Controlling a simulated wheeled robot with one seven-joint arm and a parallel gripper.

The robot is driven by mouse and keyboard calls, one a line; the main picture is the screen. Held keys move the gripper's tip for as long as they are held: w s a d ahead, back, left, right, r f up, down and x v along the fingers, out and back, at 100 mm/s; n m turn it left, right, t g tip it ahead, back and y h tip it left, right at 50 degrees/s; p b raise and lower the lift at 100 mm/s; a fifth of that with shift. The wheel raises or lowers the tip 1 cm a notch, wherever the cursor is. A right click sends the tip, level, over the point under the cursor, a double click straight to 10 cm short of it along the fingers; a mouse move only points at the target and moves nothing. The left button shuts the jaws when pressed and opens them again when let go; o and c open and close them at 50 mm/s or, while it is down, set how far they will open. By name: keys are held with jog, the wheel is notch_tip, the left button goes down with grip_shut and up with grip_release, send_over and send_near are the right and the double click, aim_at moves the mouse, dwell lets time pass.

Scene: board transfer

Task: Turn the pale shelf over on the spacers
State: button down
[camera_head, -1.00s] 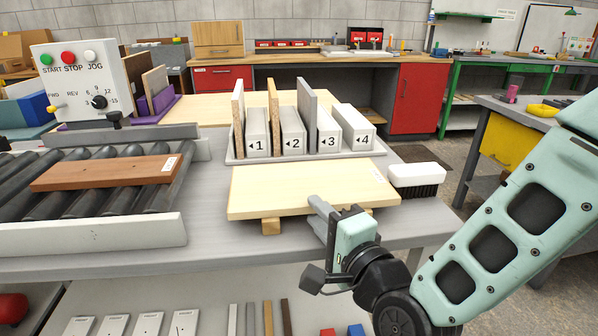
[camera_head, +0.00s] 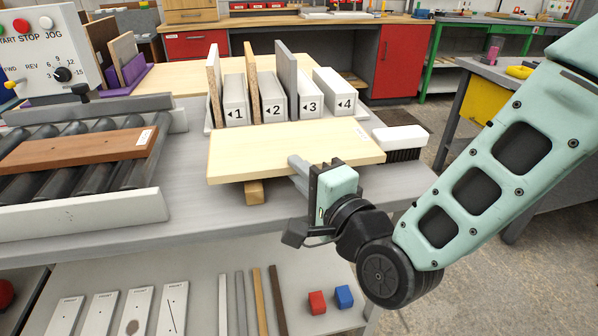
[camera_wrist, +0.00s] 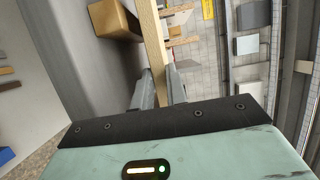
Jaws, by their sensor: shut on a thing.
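My gripper (camera_head: 298,168) is shut on the shelf's front edge near the middle. In the wrist view the shelf (camera_wrist: 152,38) appears edge-on between my two fingers (camera_wrist: 161,88), with the spacer (camera_wrist: 113,20) beside it. I cannot tell whether shelf and spacer touch.
Behind the shelf stands a rack with numbered blocks (camera_head: 235,114) and upright boards. A black-bristled white brush (camera_head: 401,140) is close at the shelf's right. A roller conveyor with a brown board (camera_head: 75,150) is at left. Bare table (camera_head: 190,205) lies in front.

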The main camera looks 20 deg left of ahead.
jog(key=s+d+r+m+p, duration=0.1)
jog(key=d+r+m+p, duration=0.1)
jog(key=r+m+p, duration=0.6)
jog(key=s+d+r+m+p, duration=0.2)
jog(key=r+m+p, duration=0.6)
jog(key=m, duration=0.8)
jog(key=s+d+r+m+p, duration=0.2)
jog(key=r+m+p, duration=0.6)
jog(key=r+m, duration=0.4)
jog(key=shift+d+r, duration=0.15)
jog(key=shift+r, duration=0.65)
dwell(1.2)
